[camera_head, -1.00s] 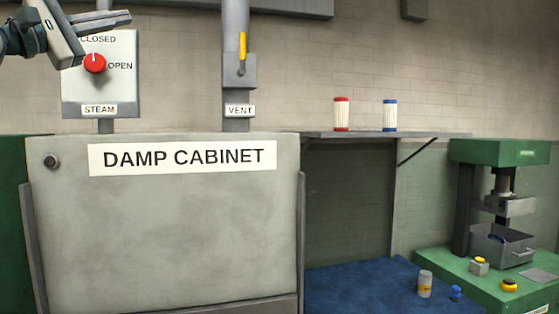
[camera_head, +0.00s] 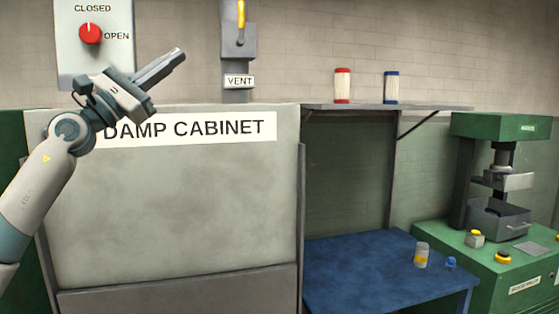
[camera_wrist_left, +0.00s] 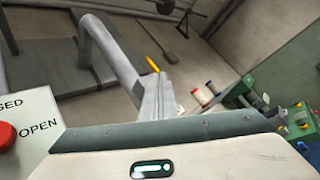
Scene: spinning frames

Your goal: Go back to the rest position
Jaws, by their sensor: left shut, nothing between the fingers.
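My left gripper (camera_head: 172,65) is in front of the top of the damp cabinet (camera_head: 180,210), its fingers pointing up and to the right, shut and empty. My left arm comes in from the lower left and covers the start of the cabinet's label. The steam control's red knob (camera_head: 90,33) is just up and left of the gripper, apart from it, its pointer at CLOSED. The left wrist view shows part of this knob (camera_wrist_left: 7,135) at the left edge. My right gripper is not in view.
The vent lever (camera_head: 240,22) with a yellow handle is right of the gripper. A shelf (camera_head: 430,107) holds a red and a blue spool. A blue table (camera_head: 350,260) bears a small jar (camera_head: 421,255). A green press (camera_head: 500,126) stands at the right.

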